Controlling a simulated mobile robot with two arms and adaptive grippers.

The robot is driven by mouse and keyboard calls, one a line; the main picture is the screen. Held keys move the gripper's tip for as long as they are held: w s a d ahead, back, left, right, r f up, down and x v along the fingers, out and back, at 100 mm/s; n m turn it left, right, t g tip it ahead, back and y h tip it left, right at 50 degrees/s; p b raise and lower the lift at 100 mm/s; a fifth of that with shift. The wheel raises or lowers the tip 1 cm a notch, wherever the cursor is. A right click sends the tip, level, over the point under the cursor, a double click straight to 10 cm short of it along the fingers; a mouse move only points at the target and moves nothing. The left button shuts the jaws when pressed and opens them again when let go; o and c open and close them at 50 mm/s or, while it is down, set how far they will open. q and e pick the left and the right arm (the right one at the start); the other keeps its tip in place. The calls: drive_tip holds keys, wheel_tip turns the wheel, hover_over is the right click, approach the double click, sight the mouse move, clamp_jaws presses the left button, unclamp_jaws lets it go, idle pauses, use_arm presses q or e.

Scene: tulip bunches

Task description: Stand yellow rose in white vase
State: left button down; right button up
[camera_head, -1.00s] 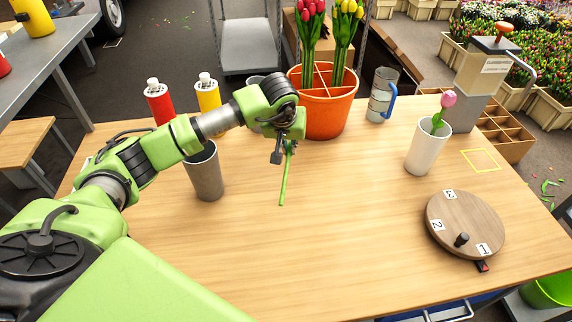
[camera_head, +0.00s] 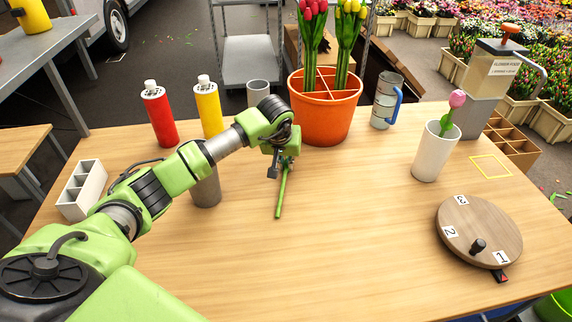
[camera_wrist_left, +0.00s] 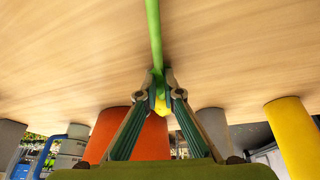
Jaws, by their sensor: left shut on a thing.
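My left gripper (camera_head: 284,165) is shut on the yellow rose, above the table and in front of the orange pot. In the head view its green stem (camera_head: 280,197) hangs down, slightly tilted; its bloom is hidden by the gripper. In the left wrist view the gripper (camera_wrist_left: 160,82) pinches the flower, with yellow (camera_wrist_left: 161,106) showing between the fingers and the stem (camera_wrist_left: 154,35) running away from them. The white vase (camera_head: 433,158) stands upright at the right, apart from the gripper, with a pink tulip (camera_head: 457,100) in it. My right gripper is not in view.
An orange divided pot (camera_head: 323,122) of tulips stands behind the gripper, with a jug (camera_head: 383,105) beside it. Red (camera_head: 160,118) and yellow (camera_head: 208,108) bottles and a grey cup (camera_head: 207,188) are left. A wooden turntable (camera_head: 490,225) is front right. The table's middle is clear.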

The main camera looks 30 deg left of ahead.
use_arm(q)
drive_tip(key=shift+f, duration=0.2)
drive_tip(key=c, duration=2.2)
unclamp_jaws()
